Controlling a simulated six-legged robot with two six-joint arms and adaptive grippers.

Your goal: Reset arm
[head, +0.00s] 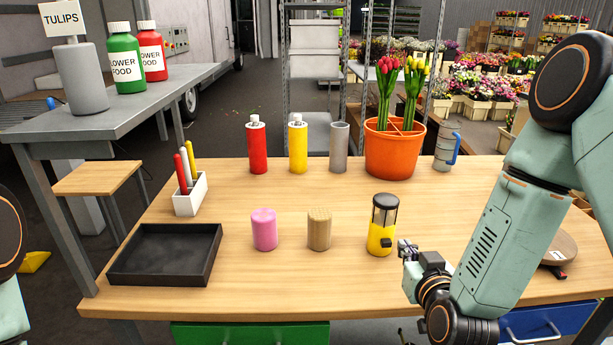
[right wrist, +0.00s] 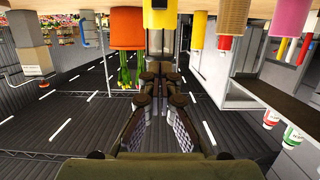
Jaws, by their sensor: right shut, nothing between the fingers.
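My right gripper (head: 404,250) is low over the front right of the wooden table, just right of the yellow and black canister (head: 382,232). Its fingers also show in the right wrist view (right wrist: 160,82), close together with nothing between them. That view appears upside down. Only a piece of my left arm shows at the left edge of the head view; its gripper is out of frame. An orange bucket (head: 389,155) holds red tulips (head: 386,85) and yellow tulips (head: 414,80) at the back of the table.
Red (head: 257,148), yellow (head: 298,147) and grey (head: 339,147) cylinders stand at the back. A pink cylinder (head: 264,230) and wooden one (head: 319,230) stand nearer, with a black tray (head: 165,255) left. A round scale (head: 558,247) lies right, partly behind my arm.

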